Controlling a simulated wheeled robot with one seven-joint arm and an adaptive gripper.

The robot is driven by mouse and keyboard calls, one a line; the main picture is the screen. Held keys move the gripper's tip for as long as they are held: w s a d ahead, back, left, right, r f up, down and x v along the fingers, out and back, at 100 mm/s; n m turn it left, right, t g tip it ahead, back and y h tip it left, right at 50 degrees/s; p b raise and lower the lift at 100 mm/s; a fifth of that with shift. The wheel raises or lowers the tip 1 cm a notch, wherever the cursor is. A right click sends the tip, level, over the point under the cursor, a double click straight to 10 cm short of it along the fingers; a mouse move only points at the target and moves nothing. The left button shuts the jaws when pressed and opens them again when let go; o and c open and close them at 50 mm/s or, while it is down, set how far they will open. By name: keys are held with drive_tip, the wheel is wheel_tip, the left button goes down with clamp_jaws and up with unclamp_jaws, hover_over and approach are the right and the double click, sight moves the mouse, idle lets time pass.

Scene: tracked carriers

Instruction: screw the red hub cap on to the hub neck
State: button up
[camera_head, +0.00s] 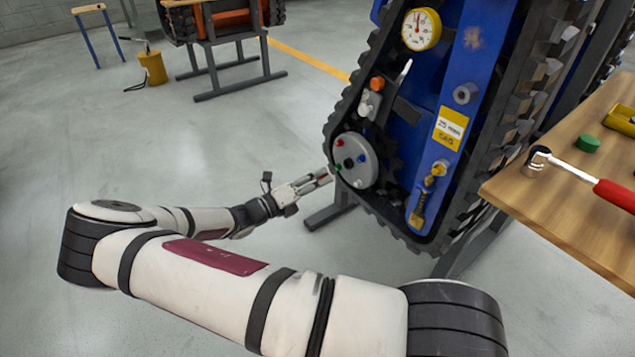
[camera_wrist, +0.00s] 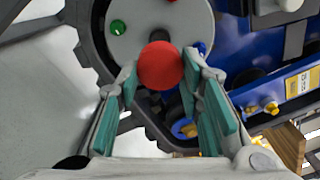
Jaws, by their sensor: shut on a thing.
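The red hub cap (camera_wrist: 161,66) is a round, smooth red piece between my fingertips in the wrist view. My gripper (camera_wrist: 160,78) is shut on it, a teal pad on each side. In the head view my gripper (camera_head: 326,176) reaches the lower left edge of the grey hub disc (camera_head: 368,150), and only a speck of red shows between the fingers. The cap overlaps the lower part of the disc (camera_wrist: 145,30) in the wrist view. I cannot tell whether cap and neck touch.
The disc carries small coloured knobs, including a green knob (camera_wrist: 118,27). A black track (camera_head: 345,105) surrounds the blue carrier (camera_head: 470,50). At right, a wooden bench (camera_head: 550,205) holds a red-handled ratchet (camera_head: 610,194) and a green cap (camera_head: 588,144).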

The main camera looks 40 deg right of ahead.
sight(347, 166)
drive_tip(key=shift+d, duration=0.1)
drive_tip(key=shift+w+d+p, duration=0.15)
drive_tip(key=shift+d+p, duration=0.35)
drive_tip(key=shift+d, duration=2.25)
drive_tip(key=shift+p, duration=0.5)
drive_tip(key=shift+d, duration=1.45)
drive_tip(key=o, duration=0.9)
drive_tip(key=a, duration=1.2)
